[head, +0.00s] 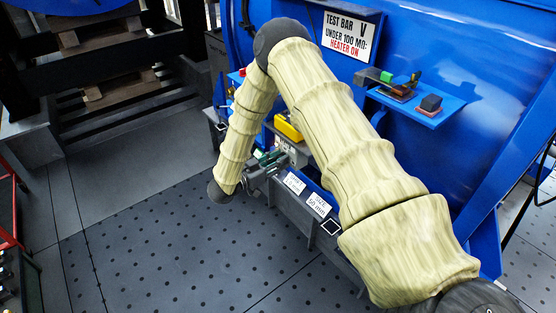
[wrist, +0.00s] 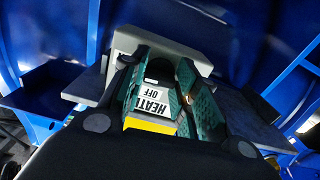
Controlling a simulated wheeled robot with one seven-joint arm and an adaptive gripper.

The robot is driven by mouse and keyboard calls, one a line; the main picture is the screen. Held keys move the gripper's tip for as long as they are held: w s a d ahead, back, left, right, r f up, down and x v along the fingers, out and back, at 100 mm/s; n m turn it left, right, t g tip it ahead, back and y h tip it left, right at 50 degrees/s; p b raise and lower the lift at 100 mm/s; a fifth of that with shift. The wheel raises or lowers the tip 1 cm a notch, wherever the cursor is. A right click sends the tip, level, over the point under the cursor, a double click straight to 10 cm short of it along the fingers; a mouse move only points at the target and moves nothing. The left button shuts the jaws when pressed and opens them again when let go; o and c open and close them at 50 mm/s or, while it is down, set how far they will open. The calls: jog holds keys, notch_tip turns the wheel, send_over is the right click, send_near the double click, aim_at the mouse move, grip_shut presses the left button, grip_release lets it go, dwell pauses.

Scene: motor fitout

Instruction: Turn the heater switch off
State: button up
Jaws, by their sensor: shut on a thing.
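A yellow strip (wrist: 150,127) lies below the label. The fingers hide the switch's sides, and I cannot tell its setting from these views.
A sign (head: 347,36) on the blue machine reads "HEATER ON" in red. A blue shelf (head: 440,113) holds small parts. A yellow object (head: 287,127) sits near my gripper. White labels (head: 318,204) mark the grey front ledge. The dotted floor (head: 180,235) at left is clear.

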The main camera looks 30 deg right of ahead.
jog(key=shift+r+n+p, duration=0.1)
jog(key=shift+n+p, duration=3.25)
jog(key=shift+n, duration=5.25)
jog(key=o, duration=1)
jog(key=a, duration=0.8)
jog(key=s+a, duration=0.1)
jog(key=a, duration=0.3)
